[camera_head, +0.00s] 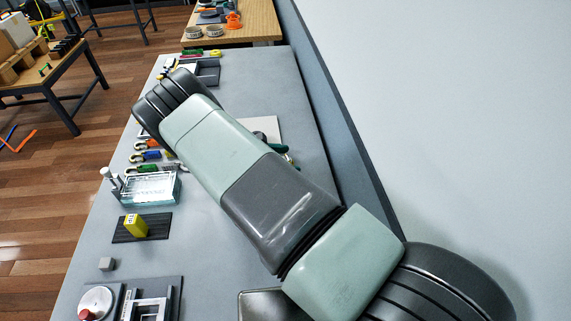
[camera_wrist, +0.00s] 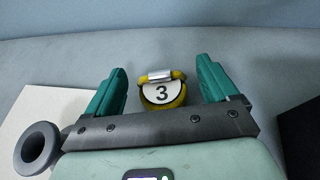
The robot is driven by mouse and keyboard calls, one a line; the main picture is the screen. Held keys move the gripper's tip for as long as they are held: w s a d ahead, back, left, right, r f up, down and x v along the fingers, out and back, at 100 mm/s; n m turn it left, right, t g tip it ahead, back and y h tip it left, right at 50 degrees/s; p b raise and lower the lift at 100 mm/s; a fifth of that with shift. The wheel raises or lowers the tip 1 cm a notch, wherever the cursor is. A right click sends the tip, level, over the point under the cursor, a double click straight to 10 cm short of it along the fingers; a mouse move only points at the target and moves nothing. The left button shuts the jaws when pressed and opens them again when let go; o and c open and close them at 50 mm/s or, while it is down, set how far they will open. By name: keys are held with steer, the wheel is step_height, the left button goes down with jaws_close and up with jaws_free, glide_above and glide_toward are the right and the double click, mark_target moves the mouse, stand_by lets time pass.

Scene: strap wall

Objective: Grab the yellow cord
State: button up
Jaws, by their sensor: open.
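The yellow cord (camera_wrist: 180,98) shows in the wrist view as a small loop around a white tag marked 3, with a silver sleeve across its top. My gripper (camera_wrist: 161,66) is open, with one teal finger on each side of the cord. Gaps show between the cord and both fingers, so nothing is gripped. In the head view my arm hides the cord, and only a bit of teal, likely my gripper (camera_head: 284,152), shows past the arm's edge.
A pale board (camera_head: 262,128) lies beside the gripper on the grey bench (camera_head: 215,260). Several hooks with coloured parts (camera_head: 147,155), a clear block (camera_head: 152,188) and a yellow block (camera_head: 136,226) stand left of my arm. A wall rises along the right.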

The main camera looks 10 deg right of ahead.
steer(key=shift+x, duration=1.15)
steer(key=c, duration=1.1)
steer(key=shift+r, duration=0.15)
